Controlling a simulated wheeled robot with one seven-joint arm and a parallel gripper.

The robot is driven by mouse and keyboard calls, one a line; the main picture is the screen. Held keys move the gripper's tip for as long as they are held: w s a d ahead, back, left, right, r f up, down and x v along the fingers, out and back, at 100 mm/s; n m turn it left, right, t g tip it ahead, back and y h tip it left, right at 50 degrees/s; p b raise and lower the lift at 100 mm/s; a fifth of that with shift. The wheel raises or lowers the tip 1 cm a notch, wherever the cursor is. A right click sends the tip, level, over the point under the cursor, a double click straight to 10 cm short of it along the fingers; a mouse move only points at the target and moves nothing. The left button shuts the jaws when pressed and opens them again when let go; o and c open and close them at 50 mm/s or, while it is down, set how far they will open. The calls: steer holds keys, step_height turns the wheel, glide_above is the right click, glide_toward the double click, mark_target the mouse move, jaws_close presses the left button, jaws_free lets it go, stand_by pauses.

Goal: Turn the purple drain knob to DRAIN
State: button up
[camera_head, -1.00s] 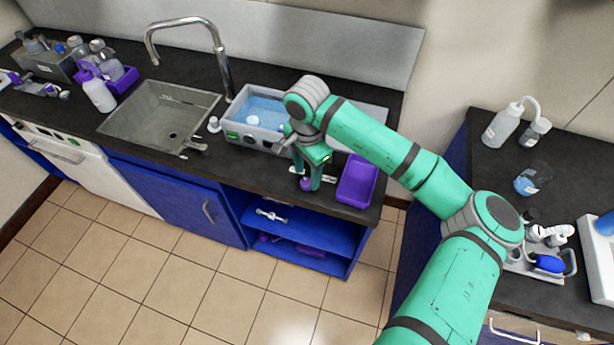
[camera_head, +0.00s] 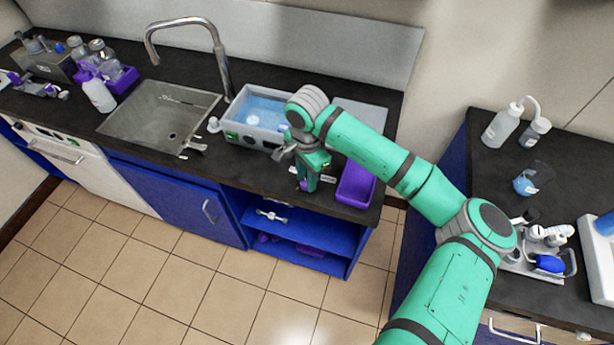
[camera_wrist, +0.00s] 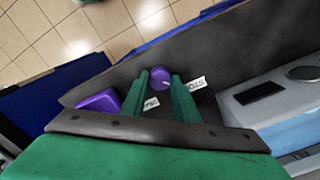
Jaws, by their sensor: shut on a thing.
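The purple drain knob (camera_wrist: 160,78) shows in the wrist view between the two green fingertips of my gripper (camera_wrist: 161,82). A light pointer line is on its face. A small white label lies on either side of it; the one on the right (camera_wrist: 195,84) seems to read CLOSE and the other is partly hidden by a finger. In the head view my gripper (camera_head: 308,184) points down at the counter's front edge and is shut on the knob, which is mostly hidden there by the fingers.
A water bath (camera_head: 256,118) stands just behind my gripper. A purple tray (camera_head: 357,184) sits close on the right. A sink (camera_head: 160,110) with a tall tap (camera_head: 218,60) is to the left. An open blue shelf (camera_head: 300,235) lies under the counter.

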steer(key=shift+s+m, duration=0.1)
steer(key=shift+m, duration=0.2)
steer(key=m, duration=0.8)
steer(key=shift+m, duration=0.3)
steer(key=m, duration=0.8)
steer(key=shift+m, duration=0.5)
steer(key=shift+r, duration=0.1)
steer(key=o, duration=1.1)
steer(key=shift+c, duration=0.2)
